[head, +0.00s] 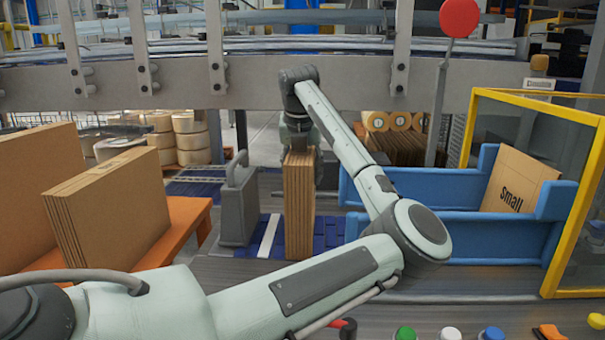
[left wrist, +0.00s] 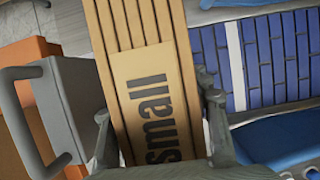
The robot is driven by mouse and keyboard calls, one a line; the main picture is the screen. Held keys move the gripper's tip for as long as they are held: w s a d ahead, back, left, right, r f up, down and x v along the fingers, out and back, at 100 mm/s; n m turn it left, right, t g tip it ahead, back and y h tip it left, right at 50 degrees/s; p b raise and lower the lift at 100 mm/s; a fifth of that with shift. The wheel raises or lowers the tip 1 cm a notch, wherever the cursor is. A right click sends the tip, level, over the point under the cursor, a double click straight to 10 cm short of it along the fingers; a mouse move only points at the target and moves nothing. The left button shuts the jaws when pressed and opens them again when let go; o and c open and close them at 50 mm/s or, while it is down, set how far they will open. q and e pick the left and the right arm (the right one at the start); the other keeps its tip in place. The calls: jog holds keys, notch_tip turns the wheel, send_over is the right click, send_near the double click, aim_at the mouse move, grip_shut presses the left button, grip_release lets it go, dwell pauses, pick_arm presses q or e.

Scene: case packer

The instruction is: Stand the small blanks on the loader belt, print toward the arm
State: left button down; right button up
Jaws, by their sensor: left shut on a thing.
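My left gripper (left wrist: 158,135) is shut on a stack of brown blanks (head: 299,205), with one finger on each side of it. The stack stands upright over the blue loader belt (head: 330,232); I cannot tell whether its bottom touches the belt. Its layered edges show in the head view. The left wrist view shows the black "Small" print on the stack (left wrist: 130,60). A grey upright plate with a handle (head: 238,205) stands just left of the stack, also seen in the left wrist view (left wrist: 75,110). My right gripper is not in view.
Blue guide walls (head: 465,228) lie to the right, with a "Small" blank (head: 518,182) leaning between them beside a yellow-framed guard (head: 570,215). Larger blanks (head: 110,212) stand on an orange rack (head: 185,225) at left. A red ball-topped post (head: 459,18) rises behind. Buttons (head: 405,333) line the front.

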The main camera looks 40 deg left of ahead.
pick_arm(q)
jog(key=c, duration=1.2)
grip_release()
jog(key=shift+f, duration=0.1)
jog(key=o, duration=0.5)
jog(key=shift+c, duration=0.2)
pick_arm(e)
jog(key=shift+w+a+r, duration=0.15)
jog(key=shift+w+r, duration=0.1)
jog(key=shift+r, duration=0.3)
pick_arm(q)
send_near(301, 152)
jog(key=x, duration=0.4)
jog(key=w+x, duration=0.1)
jog(key=x, duration=0.1)
jog(key=shift+a+b, duration=0.3)
jog(key=shift+a, duration=0.1)
jog(key=shift+s+d+r, duration=0.1)
jog(key=shift+r, duration=0.45)
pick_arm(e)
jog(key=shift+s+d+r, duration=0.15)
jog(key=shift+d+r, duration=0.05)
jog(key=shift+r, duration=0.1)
